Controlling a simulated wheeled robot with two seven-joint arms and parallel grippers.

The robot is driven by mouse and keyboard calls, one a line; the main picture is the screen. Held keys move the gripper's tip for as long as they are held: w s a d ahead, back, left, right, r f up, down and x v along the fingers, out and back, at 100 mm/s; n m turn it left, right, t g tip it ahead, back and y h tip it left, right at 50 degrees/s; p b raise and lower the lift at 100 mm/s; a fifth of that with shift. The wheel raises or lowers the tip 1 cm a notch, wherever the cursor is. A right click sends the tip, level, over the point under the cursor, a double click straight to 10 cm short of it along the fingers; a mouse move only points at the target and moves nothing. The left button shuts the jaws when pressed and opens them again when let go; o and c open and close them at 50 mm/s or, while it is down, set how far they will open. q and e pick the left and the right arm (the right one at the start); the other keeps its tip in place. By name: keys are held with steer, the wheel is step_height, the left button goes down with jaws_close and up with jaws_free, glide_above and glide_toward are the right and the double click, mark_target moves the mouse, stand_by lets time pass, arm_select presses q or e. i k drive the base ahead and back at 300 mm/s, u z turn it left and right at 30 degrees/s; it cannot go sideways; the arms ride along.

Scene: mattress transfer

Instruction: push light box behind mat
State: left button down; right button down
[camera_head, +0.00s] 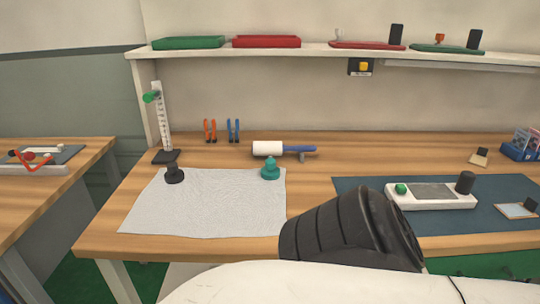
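A white box-like device (433,195) with a grey panel, a green knob at its left and a black knob at its right sits on the dark blue mat (470,222) at the right of the table. It may be the light box; I cannot tell for sure. A pale grey wrinkled sheet (215,205) lies on the left half of the table. A white and black part of my own arm covers the bottom middle and hides the mat's front left part. Neither gripper shows.
The wooden table (312,205) also carries a white-and-blue roller (268,148), a teal knobbed object (270,170), a measuring stand (162,120) and orange and blue clips. A shelf (335,50) with trays runs above. The back middle-right of the table is clear.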

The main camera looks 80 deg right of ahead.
mark_target(457, 195)
steer(key=u, duration=0.05)
steer(key=k, duration=1.65)
steer(key=z, duration=1.15)
